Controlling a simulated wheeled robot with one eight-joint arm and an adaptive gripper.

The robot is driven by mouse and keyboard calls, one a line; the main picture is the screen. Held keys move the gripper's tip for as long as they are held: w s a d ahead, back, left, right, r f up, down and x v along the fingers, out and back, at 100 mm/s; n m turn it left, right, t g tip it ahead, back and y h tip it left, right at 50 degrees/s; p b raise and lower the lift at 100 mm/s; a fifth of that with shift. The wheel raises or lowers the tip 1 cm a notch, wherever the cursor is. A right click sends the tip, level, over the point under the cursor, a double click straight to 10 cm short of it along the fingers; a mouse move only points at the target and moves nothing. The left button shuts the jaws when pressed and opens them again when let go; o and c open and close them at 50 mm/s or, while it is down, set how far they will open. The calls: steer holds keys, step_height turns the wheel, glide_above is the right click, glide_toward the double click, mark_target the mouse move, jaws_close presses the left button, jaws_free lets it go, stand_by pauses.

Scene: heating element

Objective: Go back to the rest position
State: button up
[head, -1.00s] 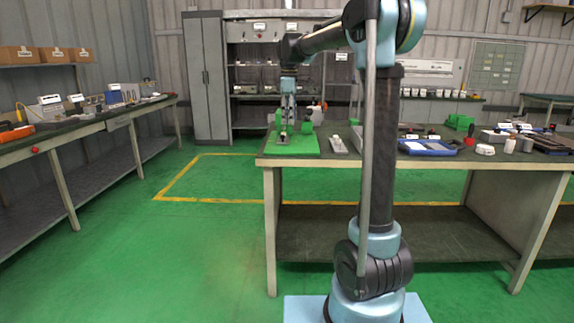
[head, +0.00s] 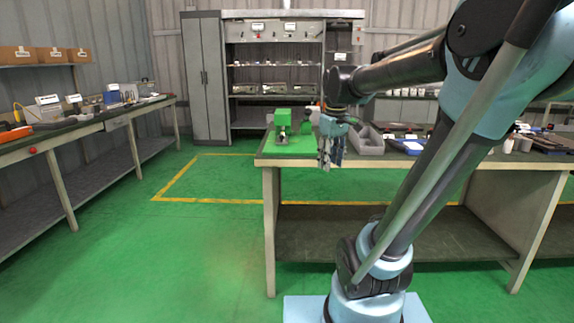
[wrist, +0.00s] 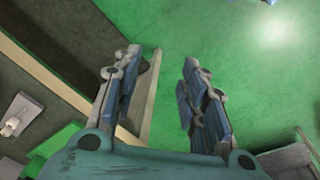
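My gripper (head: 330,150) hangs in front of the front edge of the workbench (head: 460,164), pointing down, in the head view. In the wrist view my gripper (wrist: 155,95) has its two fingers spread apart. Only green floor and a table leg show between them, and nothing is held. A green fixture (head: 283,122) stands on a green base plate (head: 292,148) at the left end of the bench, to the left of my gripper. My forearm covers part of the bench's right side.
A grey bin (head: 368,142) sits on the bench just behind my gripper. A blue tray (head: 407,146) lies further right. A long side bench (head: 80,128) runs along the left wall. The green floor (head: 190,250) between the benches is clear.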

steer(key=s+d+f+m, duration=0.2)
steer(key=s+f+m, duration=0.1)
steer(key=s+f, duration=0.5)
steer(key=s+d+f+m, duration=0.2)
steer(key=s+f+m, duration=0.2)
steer(key=s+f, duration=0.4)
steer(key=shift+s+d+f+t, duration=0.35)
steer(key=shift+d+f+t, duration=0.05)
steer(key=shift+f, duration=0.5)
steer(key=shift+w+f, duration=0.2)
steer(key=shift+w, duration=0.3)
steer(key=shift+c, duration=0.5)
